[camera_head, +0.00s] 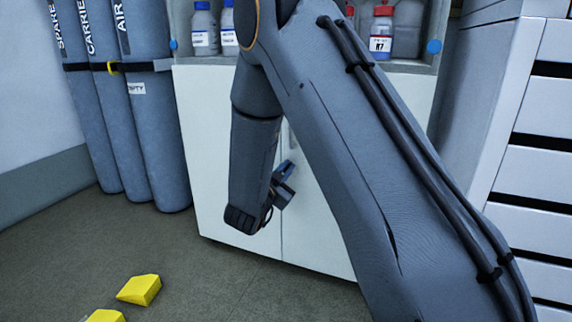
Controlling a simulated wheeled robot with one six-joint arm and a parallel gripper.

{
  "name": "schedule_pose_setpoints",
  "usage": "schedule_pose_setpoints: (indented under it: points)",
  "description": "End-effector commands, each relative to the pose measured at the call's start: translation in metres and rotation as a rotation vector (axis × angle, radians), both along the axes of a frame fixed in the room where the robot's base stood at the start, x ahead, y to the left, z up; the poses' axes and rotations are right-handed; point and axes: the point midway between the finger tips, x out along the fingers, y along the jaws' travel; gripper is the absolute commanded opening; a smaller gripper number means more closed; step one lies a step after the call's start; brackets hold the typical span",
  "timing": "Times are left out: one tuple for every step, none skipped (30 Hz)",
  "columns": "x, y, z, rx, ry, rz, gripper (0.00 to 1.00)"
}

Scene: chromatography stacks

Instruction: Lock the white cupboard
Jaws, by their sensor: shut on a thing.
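The white cupboard (222,165) stands ahead, below an open shelf. Its two doors look closed, with a vertical seam near the middle. My gripper (285,174) is small in view in front of the doors, close to the seam, at the end of my dark grey arm. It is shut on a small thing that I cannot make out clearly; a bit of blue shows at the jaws. Whether it touches the door, I cannot tell. I see no lock or key clearly; my arm hides much of the right door and part of the left.
Bottles with blue caps (204,30) and a red-capped bottle (381,32) stand on the shelf above. Strapped grey gas cylinders (140,120) stand left. A white drawer unit (535,170) stands right. Yellow blocks (139,290) lie on the floor at the lower left.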

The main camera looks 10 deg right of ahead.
Motion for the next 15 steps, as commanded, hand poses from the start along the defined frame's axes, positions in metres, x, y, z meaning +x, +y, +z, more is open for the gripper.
schedule_pose_setpoints:
  points:
    - [-0.001, -0.0005, 0.0004, 0.035, -0.023, 0.0, 0.0]
    - [-0.001, -0.0007, 0.0003, 0.059, -0.04, 0.0, 0.0]
    - [-0.0012, -0.001, 0.0001, 0.089, -0.062, 0.0, 0.0]
    - [-0.0014, -0.0012, 0.0, 0.113, -0.079, 0.0, 0.0]
    - [-0.0015, -0.0014, -0.0004, 0.135, -0.096, 0.001, 0.0]
    - [-0.0017, -0.0017, -0.001, 0.165, -0.118, 0.001, 0.0]
    - [-0.0018, -0.0018, -0.0014, 0.189, -0.135, 0.0, 0.0]
    - [-0.002, -0.002, -0.0016, 0.211, -0.152, 0.001, 0.0]
    - [-0.0021, -0.0022, -0.0019, 0.242, -0.174, 0.001, 0.0]
    - [-0.0022, -0.0024, -0.002, 0.265, -0.192, 0.0, 0.0]
    - [-0.0022, -0.0026, -0.0021, 0.288, -0.208, 0.0, 0.0]
    - [-0.0024, -0.0028, -0.0024, 0.319, -0.231, 0.0, 0.0]
    - [-0.0025, -0.003, -0.0028, 0.342, -0.247, 0.0, 0.0]
    - [-0.0025, -0.0031, -0.0032, 0.364, -0.264, 0.0, 0.0]
    - [-0.0026, -0.0034, -0.0037, 0.396, -0.287, 0.0, 0.0]
